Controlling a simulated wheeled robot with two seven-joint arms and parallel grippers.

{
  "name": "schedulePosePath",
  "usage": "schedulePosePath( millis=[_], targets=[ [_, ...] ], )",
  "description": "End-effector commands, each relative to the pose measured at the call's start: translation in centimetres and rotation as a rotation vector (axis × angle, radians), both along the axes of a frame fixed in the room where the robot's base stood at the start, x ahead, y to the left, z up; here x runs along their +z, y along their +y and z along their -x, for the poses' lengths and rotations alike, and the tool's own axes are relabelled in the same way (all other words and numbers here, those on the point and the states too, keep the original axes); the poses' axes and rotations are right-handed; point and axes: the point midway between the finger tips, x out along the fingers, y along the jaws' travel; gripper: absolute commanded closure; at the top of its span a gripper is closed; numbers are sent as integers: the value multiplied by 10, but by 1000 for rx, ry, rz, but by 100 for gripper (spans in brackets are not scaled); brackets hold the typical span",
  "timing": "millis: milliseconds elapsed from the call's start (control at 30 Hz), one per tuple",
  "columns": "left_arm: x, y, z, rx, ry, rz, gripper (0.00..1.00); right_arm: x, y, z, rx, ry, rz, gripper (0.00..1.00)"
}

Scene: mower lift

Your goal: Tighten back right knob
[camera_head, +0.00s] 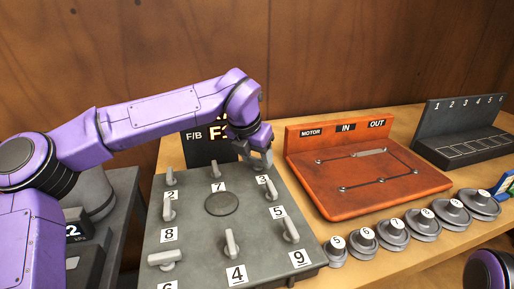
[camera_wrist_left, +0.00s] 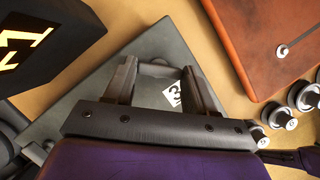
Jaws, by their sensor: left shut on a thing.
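The grey plate (camera_head: 200,245) carries several grey knobs with white number labels. The back right corner has the label 3 (camera_head: 262,180); its knob is mostly hidden by my gripper in the head view. My left gripper (camera_head: 260,158) is over that corner, fingers pointing down. In the left wrist view, its two fingers (camera_wrist_left: 158,82) are shut on the back right knob (camera_wrist_left: 158,70), with the label 3 (camera_wrist_left: 172,94) beside it. The knob's exact turn is hard to tell.
A black display box (camera_head: 205,145) stands behind the plate. To the right are a red-brown panel (camera_head: 350,195) marked MOTOR, IN and OUT, a row of grey weights (camera_head: 392,232), and a black numbered rack (camera_head: 465,120). Knob 5 (camera_head: 270,188) stands in front of my gripper.

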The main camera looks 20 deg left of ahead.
Motion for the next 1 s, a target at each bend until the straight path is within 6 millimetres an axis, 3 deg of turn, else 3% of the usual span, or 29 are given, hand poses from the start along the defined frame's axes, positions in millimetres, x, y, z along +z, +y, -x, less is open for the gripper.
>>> schedulePosePath(
  millis=[33, 600, 1000],
  targets=[
    [7, 1, 0, -40, 0, 2, 75, 12, 0, 0, 0, 0, 0, 57],
    [9, 6, -3, -554, -1, 2, 75, 93, 0, 0, 0, 0, 0, 57],
    [5, 7, -5, -760, -2, 1, 75, 126, 0, 0, 0, 0, 0, 57]
  ],
)
